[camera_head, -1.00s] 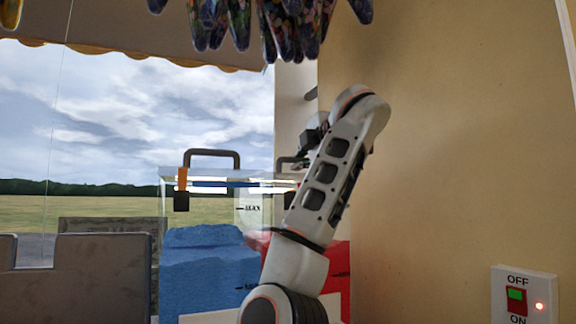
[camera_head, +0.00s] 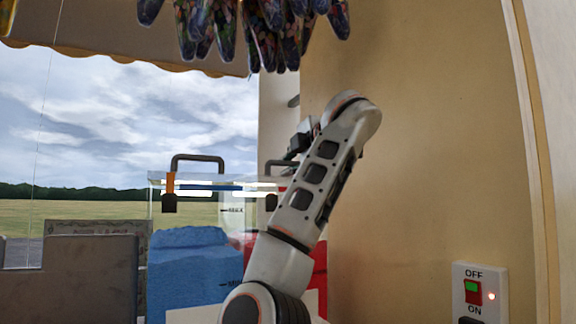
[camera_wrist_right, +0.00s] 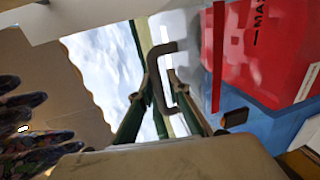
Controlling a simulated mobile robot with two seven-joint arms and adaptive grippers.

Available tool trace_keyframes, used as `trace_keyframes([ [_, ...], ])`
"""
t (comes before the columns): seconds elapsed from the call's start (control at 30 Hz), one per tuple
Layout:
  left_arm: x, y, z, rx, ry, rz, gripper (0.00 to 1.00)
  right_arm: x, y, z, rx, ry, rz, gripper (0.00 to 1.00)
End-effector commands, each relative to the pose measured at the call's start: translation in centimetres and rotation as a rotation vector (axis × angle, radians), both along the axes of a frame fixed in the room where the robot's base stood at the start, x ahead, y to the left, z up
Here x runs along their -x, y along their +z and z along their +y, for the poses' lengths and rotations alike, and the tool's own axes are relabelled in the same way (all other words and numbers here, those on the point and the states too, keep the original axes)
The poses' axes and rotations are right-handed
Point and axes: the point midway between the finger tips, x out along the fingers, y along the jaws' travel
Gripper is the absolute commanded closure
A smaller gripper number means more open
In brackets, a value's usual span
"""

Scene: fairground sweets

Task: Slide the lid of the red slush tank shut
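The red slush tank (camera_head: 319,268) stands right of the blue tank, partly hidden behind my right arm. In the right wrist view its red slush (camera_wrist_right: 262,60) shows behind a clear wall with a MAX mark. A dark grey bar handle (camera_wrist_right: 160,62) rises between the fingertips of my right gripper (camera_wrist_right: 160,77), which look apart on either side of it; contact is unclear. In the head view my right gripper (camera_head: 299,142) is above the red tank's side, small and partly covered by my arm. How far the red lid is slid is hidden. My left gripper is out of view.
The blue tank (camera_head: 190,280) has its own grey handle (camera_head: 197,158) and an orange clip (camera_head: 170,184). Patterned cones (camera_head: 260,30) hang overhead. A wall with an OFF/ON switch (camera_head: 473,291) is at the right. A grey panel (camera_head: 90,275) stands at the left.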

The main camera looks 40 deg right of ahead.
Motion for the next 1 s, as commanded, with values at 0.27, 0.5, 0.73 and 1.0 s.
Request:
trace_keyframes([
  [0.27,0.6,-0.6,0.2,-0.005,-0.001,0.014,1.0,0.2,0.2,0.1,0.003,0.0,-0.002,0.84],
  [0.5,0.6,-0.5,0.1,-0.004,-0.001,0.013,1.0,3.2,1.0,0.9,0.001,0.001,-0.007,0.84],
  [0.73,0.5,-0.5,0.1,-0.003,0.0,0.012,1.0,7.6,1.8,1.9,0.0,0.002,-0.008,0.84],
  [1.0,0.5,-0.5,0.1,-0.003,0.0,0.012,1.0,10.9,2.5,2.7,0.0,0.001,-0.006,0.84],
])
